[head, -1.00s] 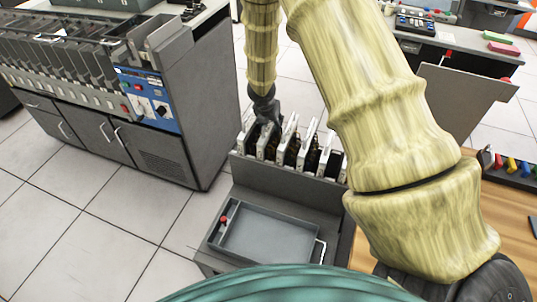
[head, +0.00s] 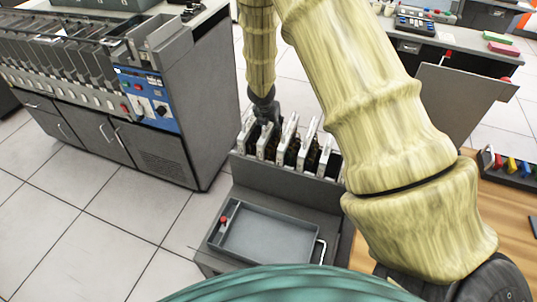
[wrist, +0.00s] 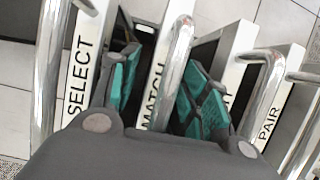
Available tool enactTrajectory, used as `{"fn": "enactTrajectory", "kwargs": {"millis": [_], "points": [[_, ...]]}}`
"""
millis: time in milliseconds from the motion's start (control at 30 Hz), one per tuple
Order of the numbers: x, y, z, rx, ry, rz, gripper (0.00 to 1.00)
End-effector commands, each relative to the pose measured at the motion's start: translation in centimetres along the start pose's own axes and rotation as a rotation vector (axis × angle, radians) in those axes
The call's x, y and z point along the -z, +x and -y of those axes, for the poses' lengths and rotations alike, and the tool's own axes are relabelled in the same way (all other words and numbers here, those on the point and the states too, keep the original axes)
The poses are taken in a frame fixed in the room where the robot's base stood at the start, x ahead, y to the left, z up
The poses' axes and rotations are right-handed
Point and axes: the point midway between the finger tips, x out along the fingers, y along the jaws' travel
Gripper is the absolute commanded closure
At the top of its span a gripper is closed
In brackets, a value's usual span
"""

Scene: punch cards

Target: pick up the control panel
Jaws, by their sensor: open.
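Several upright control panels with white edges and metal bar handles stand in a grey rack (head: 262,179) in the head view. In the wrist view they read SELECT (wrist: 80,68), MATCH (wrist: 155,92) and PAIR (wrist: 268,124); another label is mostly hidden by a finger. My gripper (wrist: 163,88) is open, its teal-padded fingers on either side of the MATCH panel's handle. I cannot tell whether they touch it. In the head view my gripper (head: 266,112) is small and dark over the left part of the rack.
A grey tray (head: 265,235) with a red knob lies in front of the rack. A large grey machine (head: 165,150) with a blue switch panel stands left. A wooden table (head: 505,205) is at right. Neighbouring panels stand close to both fingers. Tiled floor is free at lower left.

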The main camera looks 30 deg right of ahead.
Motion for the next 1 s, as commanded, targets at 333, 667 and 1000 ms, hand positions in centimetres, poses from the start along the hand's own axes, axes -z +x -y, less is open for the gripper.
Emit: {"fn": "enactTrajectory", "kwargs": {"millis": [333, 667, 1000], "points": [[-0.02, -0.02, 0.00, 0.000, 0.000, 0.000, 0.97], [-0.21, -0.18, -0.07, -0.001, 0.000, 0.003, 1.00], [-0.33, -0.47, -0.07, -0.002, 0.001, 0.002, 1.00]]}}
